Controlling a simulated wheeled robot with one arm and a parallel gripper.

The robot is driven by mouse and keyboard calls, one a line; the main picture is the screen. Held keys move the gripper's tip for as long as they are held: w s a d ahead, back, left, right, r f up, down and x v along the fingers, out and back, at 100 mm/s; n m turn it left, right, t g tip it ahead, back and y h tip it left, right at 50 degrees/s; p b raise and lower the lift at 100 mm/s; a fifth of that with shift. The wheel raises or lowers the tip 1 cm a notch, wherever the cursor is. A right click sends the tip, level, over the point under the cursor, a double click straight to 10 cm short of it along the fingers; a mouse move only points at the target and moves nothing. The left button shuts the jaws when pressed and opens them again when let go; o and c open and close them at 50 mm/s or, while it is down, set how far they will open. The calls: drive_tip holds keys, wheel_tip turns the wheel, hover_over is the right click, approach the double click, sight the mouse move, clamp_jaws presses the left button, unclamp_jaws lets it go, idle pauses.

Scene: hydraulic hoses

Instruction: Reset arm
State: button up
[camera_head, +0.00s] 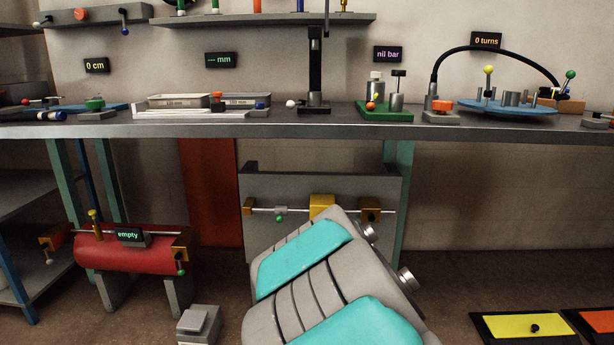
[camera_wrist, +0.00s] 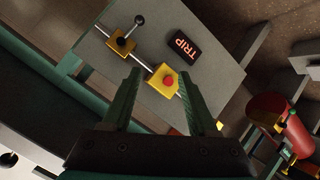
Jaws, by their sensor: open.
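My gripper (camera_wrist: 160,68) shows in the wrist view with its two dark green fingers spread apart and nothing between their tips. Beyond the fingers is a grey panel (camera_wrist: 215,75) with a yellow block carrying a red button (camera_wrist: 168,80). The distance between the fingers and this block is hard to tell. In the head view my grey and teal arm fills the lower middle, and my gripper does not show there.
A workbench (camera_head: 330,131) with hose fittings spans the head view. A red tank (camera_head: 125,255) labelled "empty" stands at lower left. A grey panel (camera_head: 265,187) is below the bench behind my arm. In the wrist view a display (camera_wrist: 182,47) reads "TRIP".

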drive_tip(key=s+d+m+g+p, duration=0.2)
drive_tip(key=s+g, duration=0.2)
drive_tip(key=s, duration=1.2)
drive_tip(key=s+d+m+g+y+p, duration=0.1)
drive_tip(key=s+g, duration=0.4)
drive_tip(key=s, duration=1.1)
drive_tip(key=s+d+f+m+g+y+p, duration=0.1)
drive_tip(key=s+d+m+g+p, duration=0.1)
drive_tip(key=s, duration=1.4)
drive_tip(key=d+g+p, duration=0.1)
drive_tip(key=d+g, duration=0.1)
drive_tip(key=shift+s+d+m+g, duration=0.25)
drive_tip(key=shift+m+g, duration=0.15)
drive_tip(key=shift+c, duration=0.2)
